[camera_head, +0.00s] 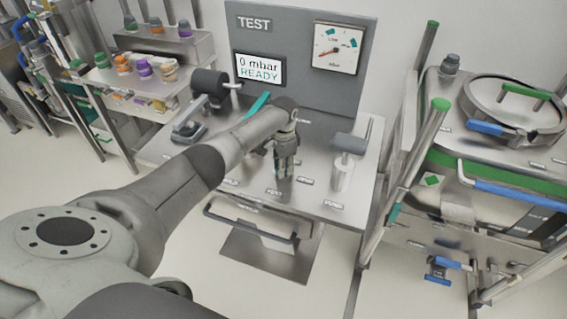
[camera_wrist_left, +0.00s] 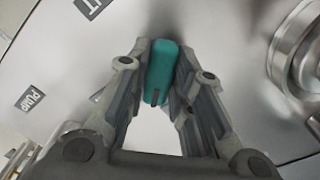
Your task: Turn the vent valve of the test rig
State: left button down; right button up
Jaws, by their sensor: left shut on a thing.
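The test rig (camera_head: 300,60) has an upright grey panel marked TEST above a metal worktop. My left gripper (camera_head: 286,168) reaches down over the middle of the worktop, near its front edge. In the left wrist view my left gripper (camera_wrist_left: 157,95) is shut on a teal valve handle (camera_wrist_left: 161,65), with one finger on each side of it. In the head view the fingers largely hide this handle. The small label just in front of it is too blurred to read surely. My right gripper is not in view.
A second teal handle (camera_head: 257,105) stands behind my left forearm. A grey-topped pump lever (camera_head: 348,145) stands to the right. The display (camera_head: 258,69) reads 0 mbar READY, beside a dial gauge (camera_head: 336,48). A cart with a round vessel (camera_head: 512,104) is at right; shelves with coloured caps are at left.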

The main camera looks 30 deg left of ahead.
pick_arm(q)
jog(key=n+p, duration=0.2)
jog(key=n, duration=0.3)
jog(key=shift+r+n, duration=0.15)
jog(key=shift+n, duration=0.15)
jog(key=shift+w+n+p, duration=0.1)
jog(key=shift+n+p, duration=0.4)
jog(key=shift+n, duration=1.4)
jog(key=c, duration=1.3)
grip_release()
notch_tip(320, 180, up, 12)
jog(key=shift+f, duration=0.1)
